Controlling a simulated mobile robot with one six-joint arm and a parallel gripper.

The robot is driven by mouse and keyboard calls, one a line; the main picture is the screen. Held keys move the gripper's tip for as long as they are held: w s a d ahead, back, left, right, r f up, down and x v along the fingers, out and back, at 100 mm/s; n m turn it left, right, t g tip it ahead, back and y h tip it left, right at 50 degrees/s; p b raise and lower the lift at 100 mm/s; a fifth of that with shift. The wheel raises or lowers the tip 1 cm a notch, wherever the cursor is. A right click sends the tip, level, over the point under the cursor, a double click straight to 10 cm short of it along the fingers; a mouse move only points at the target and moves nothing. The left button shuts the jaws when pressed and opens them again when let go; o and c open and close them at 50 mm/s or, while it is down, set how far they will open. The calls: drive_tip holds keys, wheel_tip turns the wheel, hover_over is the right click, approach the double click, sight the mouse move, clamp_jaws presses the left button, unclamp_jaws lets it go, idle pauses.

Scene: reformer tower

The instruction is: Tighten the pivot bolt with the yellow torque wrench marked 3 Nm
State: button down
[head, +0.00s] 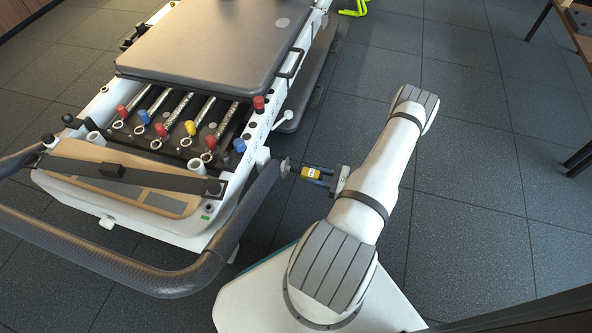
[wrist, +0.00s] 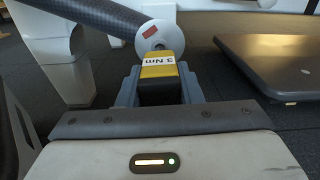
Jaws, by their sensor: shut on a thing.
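The yellow torque wrench (head: 311,174) is held crosswise between the fingers of my gripper (head: 317,175), beside the frame's right front corner. In the wrist view the wrench (wrist: 158,68) shows a white label reading 3 Nm, upside down, and a black lower part between my grey fingers (wrist: 158,88). A round pale pivot disc (head: 285,168) with a red mark is at the end of the dark curved bar. It also shows in the wrist view (wrist: 152,33), straight beyond the wrench.
The dark curved foot bar (head: 165,282) wraps the reformer's front end. Springs with red, blue and yellow ends (head: 190,128) lie before the grey padded carriage (head: 215,45). A wooden board with a black strap (head: 120,180) is at the front. Floor to the right (head: 470,190) is clear.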

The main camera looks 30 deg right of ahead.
drive_tip(key=shift+m, duration=1.3)
drive_tip(key=shift+m+b, duration=0.45)
drive_tip(key=shift+m, duration=0.75)
drive_tip(key=shift+m, duration=1.2)
